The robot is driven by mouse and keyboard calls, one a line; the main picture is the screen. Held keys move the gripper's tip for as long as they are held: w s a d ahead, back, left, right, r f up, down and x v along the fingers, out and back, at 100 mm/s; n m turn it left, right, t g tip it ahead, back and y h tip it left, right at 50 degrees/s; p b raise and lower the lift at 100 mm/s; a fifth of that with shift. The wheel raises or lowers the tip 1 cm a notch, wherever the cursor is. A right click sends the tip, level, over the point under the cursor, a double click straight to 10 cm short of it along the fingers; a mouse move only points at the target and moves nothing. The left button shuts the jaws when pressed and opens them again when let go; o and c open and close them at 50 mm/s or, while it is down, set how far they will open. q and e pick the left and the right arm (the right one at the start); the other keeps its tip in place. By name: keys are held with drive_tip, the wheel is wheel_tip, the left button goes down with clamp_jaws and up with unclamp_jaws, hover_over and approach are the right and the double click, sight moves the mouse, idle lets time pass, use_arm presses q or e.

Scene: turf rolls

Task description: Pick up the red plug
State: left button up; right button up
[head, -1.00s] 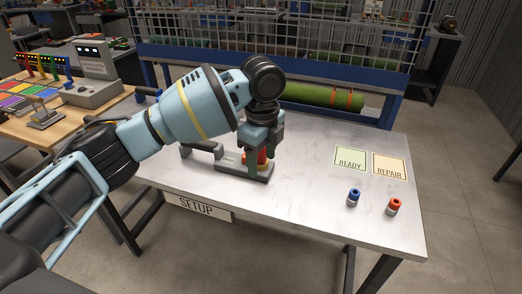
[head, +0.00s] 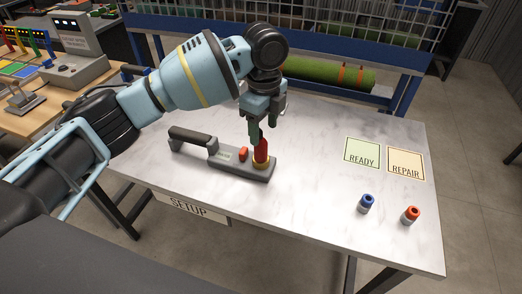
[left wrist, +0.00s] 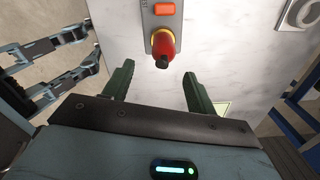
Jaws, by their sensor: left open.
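The red plug (head: 261,151) stands upright in a yellow ring at the right end of a grey handheld device (head: 262,174) on the table. In the left wrist view the red plug (left wrist: 163,46) shows a dark tip and lies just beyond my fingertips, roughly centred between them. My left gripper (head: 260,128) is open and empty, pointing down at the top of the plug. In the left wrist view its two green fingers (left wrist: 158,78) are spread apart, with nothing between them. My right gripper is not in view.
The device has a dark handle (head: 190,136) and a red button (head: 243,154). A blue-topped piece (head: 366,203) and an orange-topped piece (head: 411,215) stand at the table's right, near the READY (head: 362,152) and REPAIR (head: 406,164) cards.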

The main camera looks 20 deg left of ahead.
sight(261, 143)
use_arm(q)
drive_tip(key=shift+a+f, duration=0.1)
drive_tip(key=shift+f, duration=0.55)
drive_tip(key=shift+w+f, duration=0.15)
drive_tip(key=shift+f, duration=0.1)
drive_tip(key=f, duration=0.3)
drive_tip(key=shift+w+a+f, duration=0.15)
drive_tip(key=shift+a+f, duration=0.2)
drive_tip(key=shift+f, duration=0.7)
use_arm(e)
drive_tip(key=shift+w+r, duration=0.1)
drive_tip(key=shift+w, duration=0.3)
use_arm(q)
drive_tip(key=shift+c, duration=0.4)
drive_tip(key=c, duration=1.1)
drive_tip(key=shift+o, duration=0.2)
drive_tip(key=shift+r, duration=0.1)
